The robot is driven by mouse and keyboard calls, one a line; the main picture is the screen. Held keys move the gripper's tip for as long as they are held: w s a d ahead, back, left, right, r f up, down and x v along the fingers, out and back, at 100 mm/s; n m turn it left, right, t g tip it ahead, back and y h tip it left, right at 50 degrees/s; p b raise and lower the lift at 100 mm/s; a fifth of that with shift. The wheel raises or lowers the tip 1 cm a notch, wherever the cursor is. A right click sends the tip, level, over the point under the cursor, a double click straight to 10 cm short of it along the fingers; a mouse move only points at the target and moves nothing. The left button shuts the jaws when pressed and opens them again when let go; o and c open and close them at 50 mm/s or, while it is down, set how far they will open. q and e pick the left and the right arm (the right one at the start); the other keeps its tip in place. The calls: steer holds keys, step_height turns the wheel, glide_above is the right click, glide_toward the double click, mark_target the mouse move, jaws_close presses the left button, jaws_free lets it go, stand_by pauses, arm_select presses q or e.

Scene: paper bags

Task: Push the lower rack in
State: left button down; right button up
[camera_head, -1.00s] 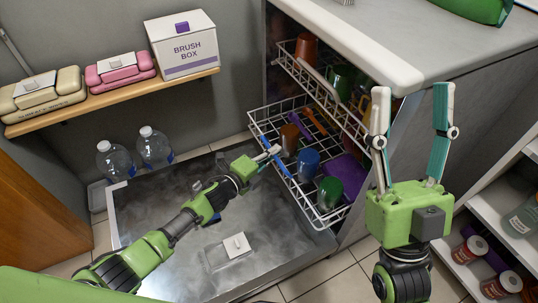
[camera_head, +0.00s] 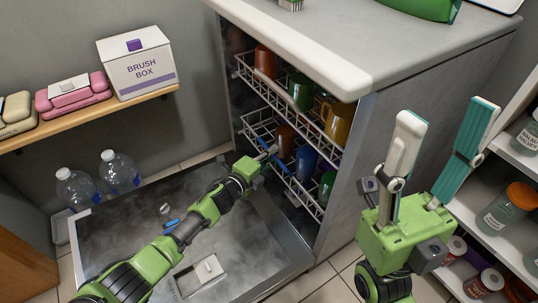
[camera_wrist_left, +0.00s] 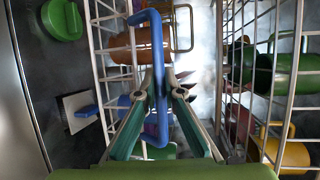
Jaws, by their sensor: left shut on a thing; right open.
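The lower rack (camera_head: 306,199) is a white wire basket with a blue bar handle along its front, holding several cups. It sits mostly inside the dishwasher. My left gripper (camera_head: 268,155) is at its front, shut on the blue handle (camera_wrist_left: 147,28). In the left wrist view my left fingers (camera_wrist_left: 160,92) close around that handle. An orange-brown cup (camera_head: 284,137) and a blue cup (camera_head: 305,163) stand in the lower rack. My right gripper (camera_head: 448,113) is open and empty, right of the dishwasher's side panel.
The upper rack (camera_head: 293,105) with several cups sits just above. The open dishwasher door (camera_head: 110,250) lies flat below my left arm, with a white dispenser lid (camera_head: 207,268) on it. The counter (camera_head: 400,35) overhangs the racks. A shelf of jars (camera_head: 505,155) stands at right.

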arm_select(q)
steer(key=shift+d+r, duration=0.1)
steer(key=shift+d, duration=0.05)
steer(key=c, duration=2.4)
jaws_free()
steer(key=shift+w+d, duration=0.1)
steer(key=shift+s+a, duration=0.4)
steer(key=v, duration=1.1)
steer(key=shift+d, duration=0.15)
